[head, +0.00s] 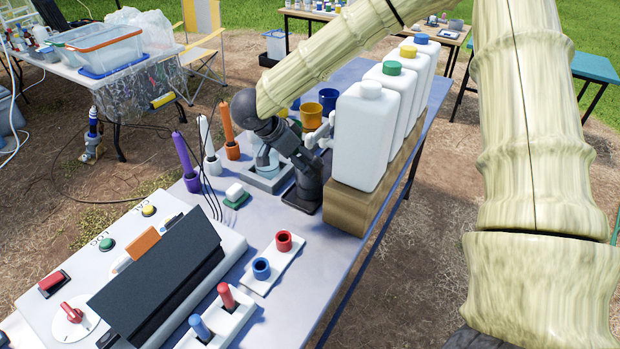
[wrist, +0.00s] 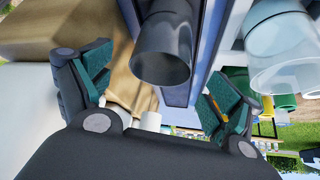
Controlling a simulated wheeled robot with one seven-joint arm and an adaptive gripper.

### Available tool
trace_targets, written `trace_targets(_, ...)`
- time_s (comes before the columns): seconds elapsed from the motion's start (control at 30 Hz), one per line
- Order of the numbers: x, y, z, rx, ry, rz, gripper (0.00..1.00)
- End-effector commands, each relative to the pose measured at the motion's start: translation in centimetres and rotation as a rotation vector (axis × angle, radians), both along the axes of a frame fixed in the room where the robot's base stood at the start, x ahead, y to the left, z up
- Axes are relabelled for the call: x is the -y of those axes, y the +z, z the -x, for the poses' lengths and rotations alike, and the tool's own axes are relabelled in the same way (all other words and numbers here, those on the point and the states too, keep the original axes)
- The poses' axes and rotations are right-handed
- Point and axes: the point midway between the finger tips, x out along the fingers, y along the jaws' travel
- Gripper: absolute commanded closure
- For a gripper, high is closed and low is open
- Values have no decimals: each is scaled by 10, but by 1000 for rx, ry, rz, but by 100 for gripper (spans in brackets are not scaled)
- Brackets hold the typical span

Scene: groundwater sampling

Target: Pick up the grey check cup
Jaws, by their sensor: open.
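The grey check cup (wrist: 163,52) is a dark grey cylinder in the wrist view, at top centre, its round mouth towards the camera. My gripper (wrist: 158,70) is open, with one green-padded finger to the left of the cup and one to its right. I see gaps between the cup and both fingers, and nothing is held. In the head view my dark gripper (head: 305,178) reaches down beside the wooden block, left of the white bottles.
White bottles (head: 367,135) stand on a wooden block (head: 352,208) close to the right of my gripper. A pale blue cup (wrist: 283,45) is close on the cup's other side. Yellow (head: 313,115) and blue (head: 328,98) cups stand behind. The table front holds a control box (head: 160,270).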

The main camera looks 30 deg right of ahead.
Motion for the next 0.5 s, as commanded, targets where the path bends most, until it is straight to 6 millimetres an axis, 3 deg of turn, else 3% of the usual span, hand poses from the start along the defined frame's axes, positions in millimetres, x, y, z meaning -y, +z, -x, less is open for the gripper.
trace_targets(0.2, 14, -21, -1, -1, -2, -2, 9)
trace_targets(0.43, 15, -24, -2, 0, -1, -1, 9)
trace_targets(0.5, 15, -24, -2, 0, -1, -1, 18)
